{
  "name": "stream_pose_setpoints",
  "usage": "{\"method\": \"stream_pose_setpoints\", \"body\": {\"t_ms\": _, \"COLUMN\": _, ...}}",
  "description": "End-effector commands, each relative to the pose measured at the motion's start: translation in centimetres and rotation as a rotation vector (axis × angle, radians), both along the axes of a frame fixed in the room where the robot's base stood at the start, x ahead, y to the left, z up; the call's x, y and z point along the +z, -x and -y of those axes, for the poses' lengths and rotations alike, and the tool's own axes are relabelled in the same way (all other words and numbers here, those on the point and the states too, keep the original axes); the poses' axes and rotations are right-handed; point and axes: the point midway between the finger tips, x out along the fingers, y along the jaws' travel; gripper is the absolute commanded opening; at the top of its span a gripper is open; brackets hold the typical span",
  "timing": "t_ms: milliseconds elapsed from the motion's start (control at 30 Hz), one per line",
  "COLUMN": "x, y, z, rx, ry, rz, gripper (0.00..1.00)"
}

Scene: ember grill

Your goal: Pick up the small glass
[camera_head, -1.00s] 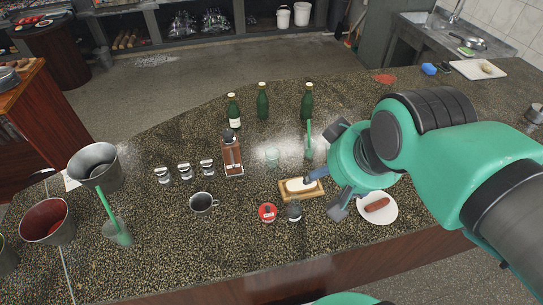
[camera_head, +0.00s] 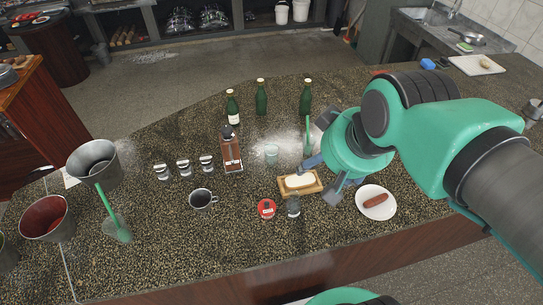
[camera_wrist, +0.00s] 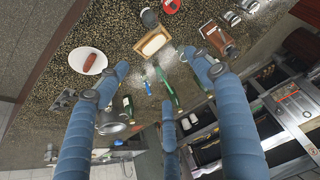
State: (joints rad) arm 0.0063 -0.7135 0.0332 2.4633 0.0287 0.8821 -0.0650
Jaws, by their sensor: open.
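The small glass (camera_head: 271,151) is a pale, see-through green cup standing on the speckled counter, right of the wooden dispenser and behind the butter tray. I cannot make it out clearly in the wrist view. My gripper (camera_head: 314,163) is to the right of the glass, above the counter by the back right corner of the tray, and partly hidden by my own wrist. In the wrist view my gripper (camera_wrist: 154,62) has its blue fingers spread wide with nothing between them.
The wooden tray with a white block (camera_head: 301,182) lies in front of the glass. A glass with a green straw (camera_head: 308,148) stands close to my gripper. Green bottles (camera_head: 262,98) stand behind. The wooden dispenser (camera_head: 231,152) is left. A plate with a sausage (camera_head: 376,203) is right.

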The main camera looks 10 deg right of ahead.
Motion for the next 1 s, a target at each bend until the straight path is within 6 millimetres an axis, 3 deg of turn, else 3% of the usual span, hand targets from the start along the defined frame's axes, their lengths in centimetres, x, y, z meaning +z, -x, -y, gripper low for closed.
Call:
{"method": "stream_pose_setpoints", "body": {"t_ms": 267, "x": -0.7, "y": -6.6, "z": -1.0, "rx": 0.14, "ry": 0.003, "rz": -0.043, "gripper": 0.67}}
{"method": "stream_pose_setpoints", "body": {"t_ms": 467, "x": -2.5, "y": -12.6, "z": -1.5, "rx": 0.259, "ry": 0.004, "rz": -0.063, "gripper": 0.67}}
{"method": "stream_pose_setpoints", "body": {"t_ms": 767, "x": -7.6, "y": -21.2, "z": -1.5, "rx": 0.418, "ry": 0.006, "rz": -0.081, "gripper": 0.67}}
{"method": "stream_pose_setpoints", "body": {"t_ms": 1000, "x": -13.4, "y": -27.1, "z": -0.8, "rx": 0.529, "ry": 0.014, "rz": -0.084, "gripper": 0.67}}
